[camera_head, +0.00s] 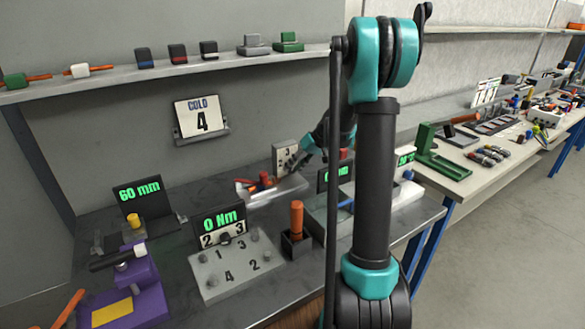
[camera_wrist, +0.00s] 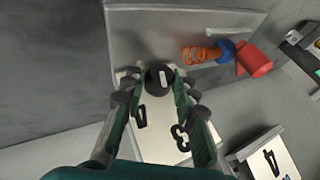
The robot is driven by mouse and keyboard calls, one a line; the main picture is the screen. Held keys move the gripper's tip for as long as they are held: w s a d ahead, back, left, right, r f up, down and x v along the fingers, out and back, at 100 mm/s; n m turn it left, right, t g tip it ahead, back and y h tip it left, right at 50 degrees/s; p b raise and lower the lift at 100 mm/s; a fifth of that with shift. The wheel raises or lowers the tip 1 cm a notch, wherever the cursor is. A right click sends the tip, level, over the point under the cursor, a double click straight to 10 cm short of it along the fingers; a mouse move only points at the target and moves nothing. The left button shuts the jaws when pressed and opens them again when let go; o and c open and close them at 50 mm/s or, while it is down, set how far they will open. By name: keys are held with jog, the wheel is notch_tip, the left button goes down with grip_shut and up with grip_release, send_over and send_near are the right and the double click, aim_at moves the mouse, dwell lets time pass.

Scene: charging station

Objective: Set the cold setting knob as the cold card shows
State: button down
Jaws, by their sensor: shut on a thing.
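The cold card (camera_head: 202,117) stands on a small wall ledge and reads "COLD 4"; it is partly in the wrist view (camera_wrist: 268,160) at the lower right. The white dial plate (camera_head: 281,150) stands upright at the back of the bench. In the wrist view the dial plate (camera_wrist: 160,147) shows the numbers 4 and 3. The dark round cold setting knob (camera_wrist: 160,76) has a white pointer line; which number it points at is unclear. My gripper (camera_wrist: 160,80) is shut on the knob, a finger on each side. In the head view my gripper (camera_head: 301,158) partly hides the plate.
A red, blue and orange fitting (camera_wrist: 252,60) lies close right of the knob in the wrist view. On the bench are a "0 Nm" display (camera_head: 219,220), a numbered bolt plate (camera_head: 230,265) and an orange-handled tool (camera_head: 296,217). A shelf (camera_head: 110,82) runs above.

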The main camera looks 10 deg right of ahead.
jog(key=shift+d+f+m+g+y, duration=0.2)
jog(key=shift+m+g+y, duration=0.15)
jog(key=shift+y, duration=0.75)
jog(key=shift+r, duration=0.1)
jog(key=c, duration=1.2)
grip_release()
jog(key=v, duration=1.2)
jog(key=shift+w+d, duration=0.1)
jog(key=shift+w, duration=0.1)
